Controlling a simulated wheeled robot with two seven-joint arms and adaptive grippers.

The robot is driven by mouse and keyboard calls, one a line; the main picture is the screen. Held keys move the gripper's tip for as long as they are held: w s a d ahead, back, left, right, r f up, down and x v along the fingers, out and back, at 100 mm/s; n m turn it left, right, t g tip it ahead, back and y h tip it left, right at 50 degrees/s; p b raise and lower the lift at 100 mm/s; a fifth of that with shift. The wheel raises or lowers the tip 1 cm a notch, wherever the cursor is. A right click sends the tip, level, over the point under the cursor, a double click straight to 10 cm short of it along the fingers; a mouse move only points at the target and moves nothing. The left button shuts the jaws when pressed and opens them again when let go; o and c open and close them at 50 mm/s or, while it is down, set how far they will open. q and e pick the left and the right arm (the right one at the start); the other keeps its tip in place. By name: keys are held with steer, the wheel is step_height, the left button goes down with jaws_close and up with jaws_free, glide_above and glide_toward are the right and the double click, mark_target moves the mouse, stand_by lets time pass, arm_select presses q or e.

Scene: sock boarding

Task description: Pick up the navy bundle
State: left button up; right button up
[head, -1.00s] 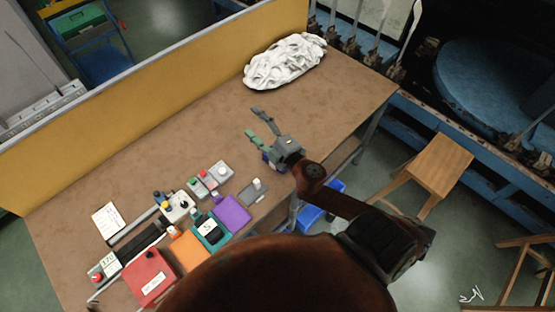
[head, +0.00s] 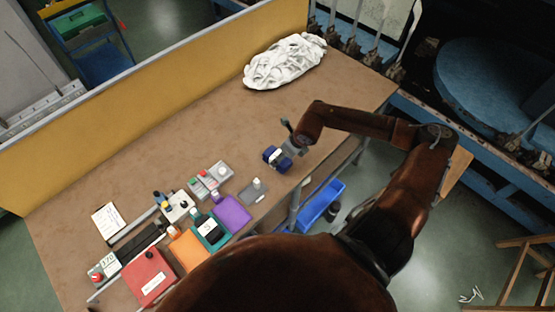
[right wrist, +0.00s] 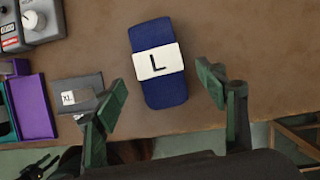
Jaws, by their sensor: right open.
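The navy bundle (head: 270,154) lies on the brown table near its front edge, right of the grey control boxes. In the right wrist view the navy bundle (right wrist: 158,92) is a rolled dark blue piece with a white band marked "L". My right gripper (head: 287,140) is above and beside it in the head view, partly hiding it. In the right wrist view my right gripper (right wrist: 158,95) is open, its green fingers spread to either side of the bundle's near end, with nothing between them held. My left gripper is not in view.
A grey card with a small weight (head: 255,189), a purple tray (head: 236,213), a teal tray (head: 218,240) and a red box (head: 150,277) stand to the left. A white crumpled heap (head: 285,62) lies at the back. The table between is clear. A blue bin (head: 318,208) sits below the edge.

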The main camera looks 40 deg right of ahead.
steer(key=x, duration=0.6)
steer(key=shift+w+f, duration=0.25)
steer(key=shift+w, duration=0.1)
steer(key=shift+a, duration=0.1)
steer(key=shift+c, duration=0.4)
steer(key=c, duration=1.3)
steer(key=shift+o, duration=0.2)
steer(key=shift+r, duration=0.1)
